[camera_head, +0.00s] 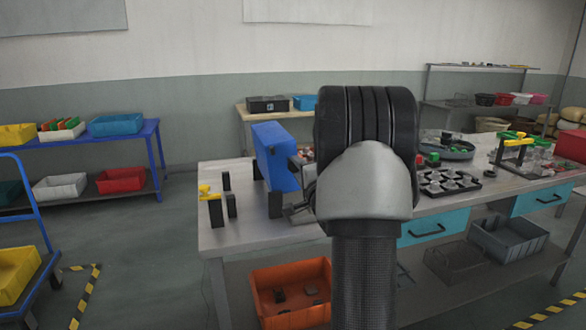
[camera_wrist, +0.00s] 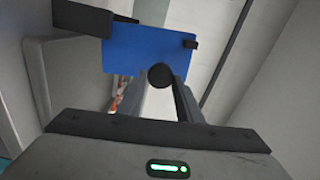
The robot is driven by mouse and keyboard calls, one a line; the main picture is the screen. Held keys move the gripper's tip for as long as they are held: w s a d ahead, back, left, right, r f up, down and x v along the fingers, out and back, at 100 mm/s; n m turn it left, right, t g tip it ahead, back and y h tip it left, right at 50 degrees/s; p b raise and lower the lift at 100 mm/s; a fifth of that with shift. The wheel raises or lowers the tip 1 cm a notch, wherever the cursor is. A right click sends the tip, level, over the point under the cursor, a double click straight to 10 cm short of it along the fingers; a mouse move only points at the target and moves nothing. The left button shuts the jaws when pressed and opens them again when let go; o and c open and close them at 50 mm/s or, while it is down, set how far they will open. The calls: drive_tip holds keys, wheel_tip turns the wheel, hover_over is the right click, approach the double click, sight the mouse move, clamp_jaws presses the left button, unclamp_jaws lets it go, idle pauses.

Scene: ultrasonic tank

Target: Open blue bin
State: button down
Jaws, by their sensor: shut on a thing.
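The blue bin's flat blue face or lid (camera_head: 272,150) stands steeply tilted on the left part of the workbench. It also shows in the wrist view (camera_wrist: 135,55), with black pieces along its edges. A round black knob (camera_wrist: 160,76) shows in front of the blue face. My gripper (camera_wrist: 164,86) is shut on this knob, one finger on each side. In the head view my arm covers most of the gripper and the bin's right side. I cannot see into the bin.
Black upright pieces and a yellow-topped one (camera_head: 208,192) stand left of the blue bin. The workbench (camera_head: 222,240) also carries a black tray of parts (camera_head: 447,183) and a yellow-topped fixture (camera_head: 515,142) to the right. An orange bin (camera_head: 262,295) sits below.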

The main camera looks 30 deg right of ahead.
drive_tip(key=shift+s+d+f+m+p, duration=0.25)
drive_tip(key=shift+d+f+m, duration=0.25)
drive_tip(key=shift+d+m, duration=0.2)
drive_tip(key=shift+s+d+f+m+p, duration=0.1)
drive_tip(key=shift+d+f+m+p, duration=0.15)
drive_tip(key=shift+d+f+m, duration=0.5)
drive_tip(key=shift+s+d+f+m+p, duration=0.25)
drive_tip(key=shift+d+m, duration=0.3)
drive_tip(key=shift+m, duration=0.3)
drive_tip(key=shift+d+f, duration=0.1)
drive_tip(key=c, duration=1.3)
unclamp_jaws()
drive_tip(key=p+v, duration=0.1)
drive_tip(key=v, duration=1.6)
drive_tip(key=shift+s, duration=0.2)
